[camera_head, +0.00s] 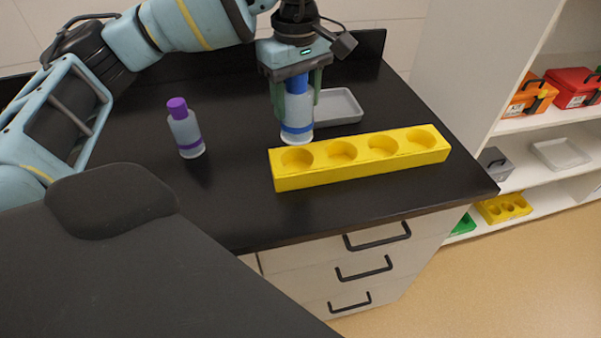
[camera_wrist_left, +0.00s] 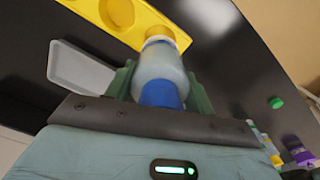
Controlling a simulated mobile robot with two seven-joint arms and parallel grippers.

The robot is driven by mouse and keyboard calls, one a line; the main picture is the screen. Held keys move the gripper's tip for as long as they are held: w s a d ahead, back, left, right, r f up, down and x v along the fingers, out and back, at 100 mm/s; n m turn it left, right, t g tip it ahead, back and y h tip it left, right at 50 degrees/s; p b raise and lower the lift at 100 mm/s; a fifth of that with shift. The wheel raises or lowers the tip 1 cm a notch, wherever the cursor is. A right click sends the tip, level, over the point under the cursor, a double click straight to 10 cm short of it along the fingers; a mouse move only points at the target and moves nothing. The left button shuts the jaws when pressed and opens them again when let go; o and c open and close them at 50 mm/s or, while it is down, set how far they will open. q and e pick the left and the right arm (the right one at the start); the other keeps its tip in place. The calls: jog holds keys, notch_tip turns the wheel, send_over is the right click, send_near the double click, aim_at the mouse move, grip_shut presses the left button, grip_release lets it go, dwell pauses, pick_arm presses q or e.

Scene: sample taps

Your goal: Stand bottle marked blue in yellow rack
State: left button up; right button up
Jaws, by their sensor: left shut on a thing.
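The bottle marked blue (camera_head: 297,112) has a blue cap and a blue band on a pale body. My left gripper (camera_head: 296,88) is shut on its upper part and holds it upright. The yellow rack (camera_head: 360,173) lies on the black counter with a row of several round, empty-looking holes. In the head view the bottle's base shows just behind the leftmost hole. In the left wrist view the bottle (camera_wrist_left: 160,68) overlaps the end hole of the rack (camera_wrist_left: 188,42); its exact height above the rack is hard to tell. My right gripper is not in view.
A bottle with a purple cap and band (camera_head: 186,132) stands on the counter to the left. A grey tray (camera_head: 345,106) lies behind the rack. Shelves with toolboxes (camera_head: 575,88) stand at the right. The counter between the purple bottle and the rack is clear.

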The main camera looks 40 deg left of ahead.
aim_at(297, 141)
pick_arm(q)
jog(key=shift+f, duration=4.95)
jog(key=shift+f, duration=0.15)
jog(key=o, duration=1.1)
notch_tip(297, 141, up, 12)
jog(key=shift+r, duration=0.2)
jog(key=shift+f, duration=0.1)
